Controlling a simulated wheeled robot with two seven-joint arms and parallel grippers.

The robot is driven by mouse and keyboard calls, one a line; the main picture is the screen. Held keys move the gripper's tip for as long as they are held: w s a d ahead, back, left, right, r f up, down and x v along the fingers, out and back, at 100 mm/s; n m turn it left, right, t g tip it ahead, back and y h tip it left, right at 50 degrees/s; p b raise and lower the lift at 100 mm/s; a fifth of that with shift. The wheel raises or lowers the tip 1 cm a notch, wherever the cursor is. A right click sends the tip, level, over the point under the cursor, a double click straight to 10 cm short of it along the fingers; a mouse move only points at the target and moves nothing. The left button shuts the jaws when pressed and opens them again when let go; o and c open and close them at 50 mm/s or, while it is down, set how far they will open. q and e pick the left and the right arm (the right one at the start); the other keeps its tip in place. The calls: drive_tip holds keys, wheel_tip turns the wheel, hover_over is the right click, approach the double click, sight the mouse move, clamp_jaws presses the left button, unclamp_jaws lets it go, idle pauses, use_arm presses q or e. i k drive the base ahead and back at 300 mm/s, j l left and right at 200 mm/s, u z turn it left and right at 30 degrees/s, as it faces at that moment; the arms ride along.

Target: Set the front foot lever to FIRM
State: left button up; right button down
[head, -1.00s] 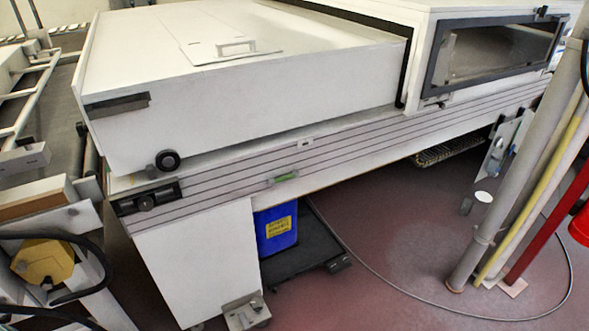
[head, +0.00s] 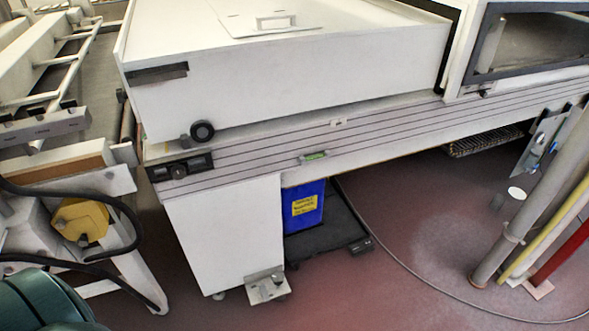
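The white curing machine (head: 285,85) fills the upper middle of the head view. At the floor end of its near white leg (head: 225,235) is a small pale metal bracket (head: 267,286) with a dark spot on it. It may be the front foot lever or its mount, but it is too small to tell. I cannot read any FIRM mark or lever setting. Neither of my grippers is in view.
A blue bin (head: 304,208) with a yellow label stands on a dark tray (head: 345,225) beside the leg. A cable curves over the reddish floor (head: 400,285), which is mostly clear. Pipes (head: 520,225) stand at right. A frame with a yellow part (head: 80,220) is at left.

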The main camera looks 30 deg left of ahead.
sight(263, 289)
drive_tip(key=u, duration=1.2)
drive_tip(key=k+j+z, duration=0.15)
drive_tip(key=k, duration=0.3)
drive_tip(key=k+j+z, duration=0.15)
drive_tip(key=k, duration=0.3)
